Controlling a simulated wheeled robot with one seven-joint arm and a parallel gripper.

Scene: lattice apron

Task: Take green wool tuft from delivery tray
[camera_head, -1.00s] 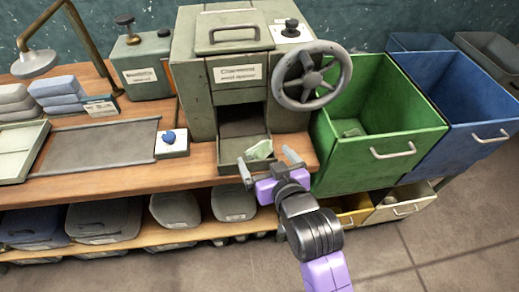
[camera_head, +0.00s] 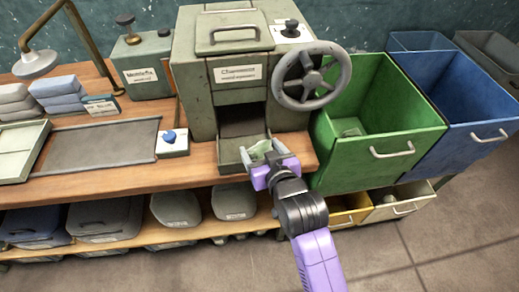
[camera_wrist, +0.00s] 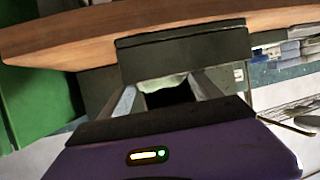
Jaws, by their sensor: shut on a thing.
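The pale green wool tuft (camera_head: 262,147) lies at the delivery tray (camera_head: 230,161) at the foot of the grey-green machine. My gripper (camera_head: 265,156) reaches over the tray from the front, with its fingers shut on the tuft. In the wrist view the tuft (camera_wrist: 165,83) shows as a pale strip between the two grey fingers, mostly hidden by the dark opening and the gripper body. I cannot tell whether the tuft still touches the tray floor.
The machine (camera_head: 222,75) has a handwheel (camera_head: 311,76) at its right. A green bin (camera_head: 412,138) and a blue bin (camera_head: 480,110) stand right of the bench. A small box with a blue knob (camera_head: 172,143) sits left of the tray.

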